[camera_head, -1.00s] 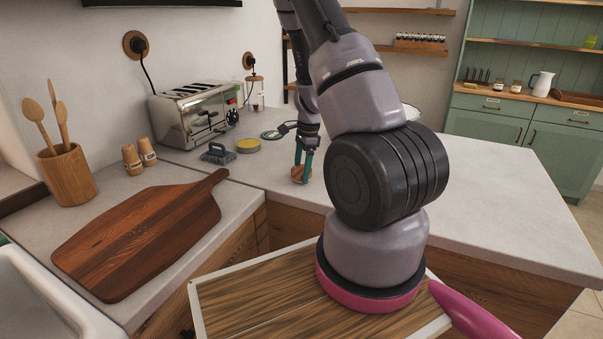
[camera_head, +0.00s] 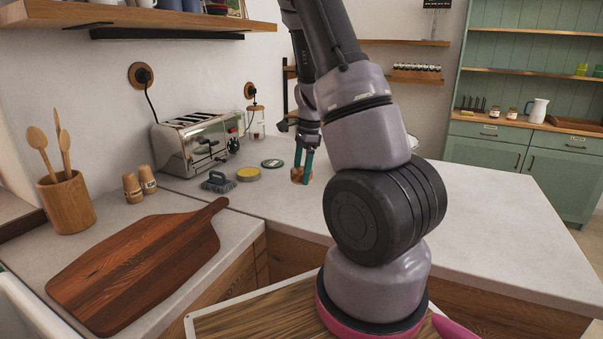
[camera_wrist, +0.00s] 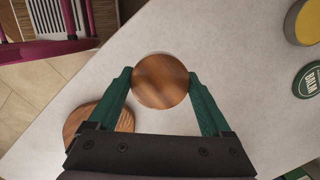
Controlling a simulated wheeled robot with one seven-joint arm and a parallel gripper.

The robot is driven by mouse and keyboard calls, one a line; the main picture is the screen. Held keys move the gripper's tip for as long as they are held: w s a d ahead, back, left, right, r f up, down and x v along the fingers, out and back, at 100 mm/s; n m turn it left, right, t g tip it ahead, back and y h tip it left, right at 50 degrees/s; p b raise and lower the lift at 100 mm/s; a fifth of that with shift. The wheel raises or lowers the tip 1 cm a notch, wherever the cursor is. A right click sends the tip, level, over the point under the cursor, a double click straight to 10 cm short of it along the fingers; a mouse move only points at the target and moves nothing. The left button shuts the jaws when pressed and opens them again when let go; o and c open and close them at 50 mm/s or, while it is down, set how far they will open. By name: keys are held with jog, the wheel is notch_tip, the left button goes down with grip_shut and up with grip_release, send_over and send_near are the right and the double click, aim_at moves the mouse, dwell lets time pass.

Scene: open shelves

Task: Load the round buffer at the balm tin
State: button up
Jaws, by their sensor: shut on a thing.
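The round buffer, a wooden disc (camera_wrist: 160,80), is pinched between the green fingertips of my gripper (camera_wrist: 161,82) in the wrist view. In the head view my gripper (camera_head: 303,168) holds it (camera_head: 297,176) over the back counter, right of the balm tin. The balm tin (camera_head: 248,174) is a low, open round tin with yellow contents. It is cut off at the top right of the wrist view (camera_wrist: 308,22). The dark green lid marked BALM (camera_wrist: 309,80) lies beside it, also visible in the head view (camera_head: 272,163). The buffer's underside is hidden.
A blue-grey brush (camera_head: 218,183) lies left of the tin, with a toaster (camera_head: 195,145) behind. Another wooden piece (camera_wrist: 122,121) shows partly beneath my left finger in the wrist view. The counter right of my arm (camera_head: 480,220) is clear.

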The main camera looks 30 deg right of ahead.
aim_at(248, 172)
jog(key=w+a+m, duration=0.1)
jog(key=w+m, duration=0.3)
jog(key=w, duration=1.3)
jog(key=shift+w+a+m+t+h, duration=0.15)
jog(key=shift+w+m+t+h, duration=0.15)
jog(key=w+a+m, duration=0.1)
jog(key=w+a, duration=0.1)
jog(key=w, duration=0.2)
jog(key=w+a+m, duration=0.2)
jog(key=w, duration=0.2)
jog(key=w+a+m, duration=0.1)
jog(key=w+a, duration=0.1)
jog(key=w, duration=0.2)
jog(key=shift+w+a+f, duration=0.25)
jog(key=shift+a+f, duration=0.1)
jog(key=shift+f, duration=0.05)
jog(key=shift+w+a+f, duration=0.1)
jog(key=shift+a+f, duration=0.05)
jog(key=shift+f, duration=0.3)
jog(key=shift+t, duration=0.3)
jog(key=shift+f, duration=2.55)
jog(key=shift+f, duration=0.45)
jog(key=shift+f, duration=0.1)
notch_tip(248, 172, up, 7)
jog(key=shift+r, duration=0.1)
